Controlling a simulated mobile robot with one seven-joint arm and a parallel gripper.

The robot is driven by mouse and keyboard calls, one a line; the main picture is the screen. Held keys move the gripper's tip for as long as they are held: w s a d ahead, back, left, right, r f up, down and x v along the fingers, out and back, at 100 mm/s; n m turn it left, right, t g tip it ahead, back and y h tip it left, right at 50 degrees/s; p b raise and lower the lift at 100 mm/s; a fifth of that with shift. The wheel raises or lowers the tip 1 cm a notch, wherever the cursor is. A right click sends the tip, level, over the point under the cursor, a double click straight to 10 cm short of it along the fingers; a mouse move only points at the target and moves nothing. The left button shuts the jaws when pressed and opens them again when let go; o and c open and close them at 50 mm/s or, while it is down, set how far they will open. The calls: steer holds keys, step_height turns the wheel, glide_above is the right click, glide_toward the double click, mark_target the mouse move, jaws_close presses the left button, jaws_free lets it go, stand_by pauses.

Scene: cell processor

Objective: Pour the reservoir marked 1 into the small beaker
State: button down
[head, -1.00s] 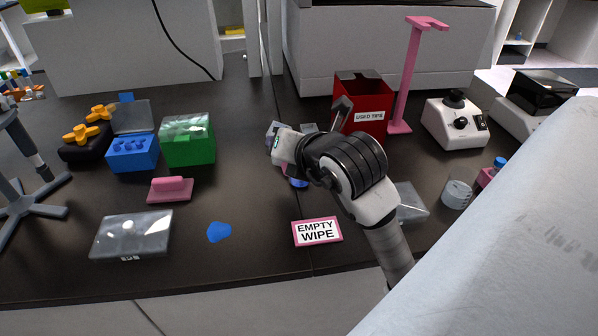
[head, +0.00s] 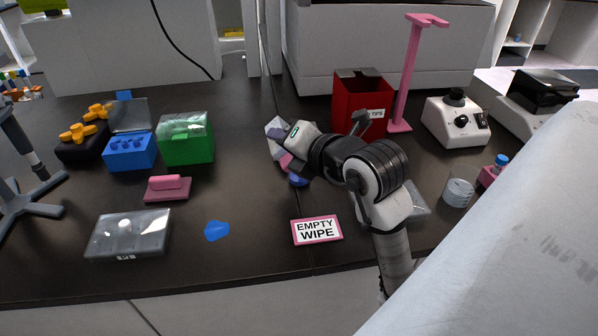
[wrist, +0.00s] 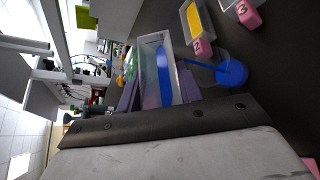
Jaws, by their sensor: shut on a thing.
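My gripper (wrist: 160,93) is shut on a clear reservoir (wrist: 147,66) that holds blue liquid. The reservoir is tipped, and a thin blue stream runs from its end into the small beaker (wrist: 241,58), which has blue liquid in it. The reservoir's number is hidden in the wrist view. In the head view the reservoir (head: 272,126) shows pale at the end of my arm, with a pink tab below it. The beaker (head: 299,181) stands on the bench just under it, partly covered by my gripper.
Reservoirs marked 2 (wrist: 203,47) and 3 (wrist: 248,14) stand near the beaker. A red used-tips bin (head: 350,110) and pink stand (head: 402,90) are behind my arm. A pink-framed sign (head: 317,230), a blue patch (head: 216,231) and a clear-lidded box (head: 105,238) lie in front.

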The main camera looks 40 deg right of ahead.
steer(key=shift+d+m, duration=0.1)
steer(key=shift+m, duration=0.3)
steer(key=shift+s+d+f+m+t+y, duration=0.1)
steer(key=shift+m+t+y, duration=0.2)
steer(key=shift+t+y, duration=0.1)
stand_by(0.7)
steer(key=shift+a+n+g+h+b, duration=0.25)
steer(key=shift+n+g+h+b, duration=0.3)
steer(key=shift+n+b, duration=0.35)
steer(key=shift+w+a+f+n+g+h+b, duration=0.1)
steer(key=shift+w+f+n+g+h+b, duration=0.1)
steer(key=shift+n+g+h+b, duration=0.5)
steer(key=shift+n+g+b, duration=0.25)
steer(key=shift+n+b, duration=0.35)
steer(key=shift+b, duration=0.2)
steer(key=shift+r+h, duration=0.15)
steer(key=shift+h, duration=0.1)
